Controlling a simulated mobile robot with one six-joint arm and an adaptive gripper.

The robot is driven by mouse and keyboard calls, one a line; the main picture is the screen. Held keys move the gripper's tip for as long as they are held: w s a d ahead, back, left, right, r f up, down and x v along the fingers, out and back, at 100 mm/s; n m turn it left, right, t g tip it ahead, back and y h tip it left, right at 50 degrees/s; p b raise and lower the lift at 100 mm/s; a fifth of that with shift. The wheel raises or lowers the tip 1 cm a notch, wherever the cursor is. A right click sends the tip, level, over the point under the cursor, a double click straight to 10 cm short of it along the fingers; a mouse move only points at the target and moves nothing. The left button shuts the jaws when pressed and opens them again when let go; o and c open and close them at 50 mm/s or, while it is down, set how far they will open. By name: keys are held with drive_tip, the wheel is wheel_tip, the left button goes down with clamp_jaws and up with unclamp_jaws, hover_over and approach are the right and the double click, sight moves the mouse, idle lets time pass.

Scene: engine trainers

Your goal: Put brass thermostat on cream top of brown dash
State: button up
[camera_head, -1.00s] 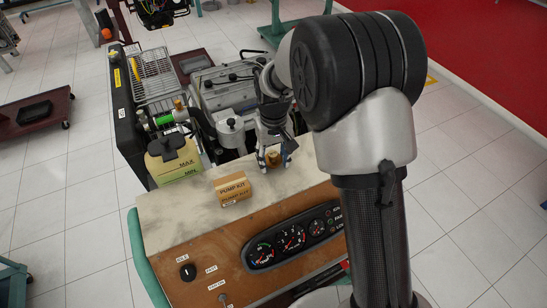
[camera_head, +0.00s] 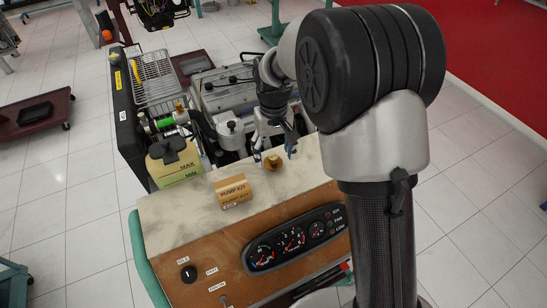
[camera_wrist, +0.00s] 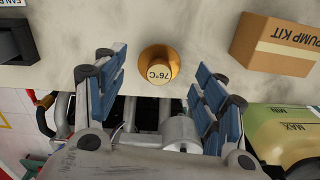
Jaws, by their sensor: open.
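The brass thermostat (camera_head: 273,162) stands on the cream top (camera_head: 165,208) of the brown dash (camera_head: 215,258), near its back edge. In the wrist view the thermostat (camera_wrist: 158,66) shows a round face marked 76°C. My gripper (camera_head: 274,156) is open just behind and above it. In the wrist view the blue-padded fingers (camera_wrist: 158,95) are spread wide with nothing between them, and the thermostat lies beyond their tips, clear of both.
A PUMP KIT box (camera_head: 233,190) stands on the cream top left of the thermostat. Behind the dash are a yellow-green coolant tank (camera_head: 175,163) and engine parts. The cream top's left part is bare.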

sight(274, 158)
wheel_tip(274, 158, up, 8)
drive_tip(key=p, duration=0.1)
drive_tip(key=s+d+r+m+t, duration=0.1)
drive_tip(key=s+d+r, duration=0.2)
drive_tip(key=s+r, duration=0.25)
drive_tip(key=s+d+r+t, duration=0.1)
drive_tip(key=s+d+r, duration=0.2)
drive_tip(key=s+r, duration=0.25)
drive_tip(key=s+d+m+t, duration=0.1)
drive_tip(key=s+d, duration=0.1)
drive_tip(key=s, duration=0.6)
drive_tip(key=s+d+f+t, duration=0.1)
drive_tip(key=s+d, duration=0.1)
drive_tip(key=s, duration=0.7)
drive_tip(key=shift+d+m+t, duration=0.3)
drive_tip(key=shift+d+m, duration=0.05)
drive_tip(key=shift+m, duration=0.05)
drive_tip(key=shift+w, duration=0.1)
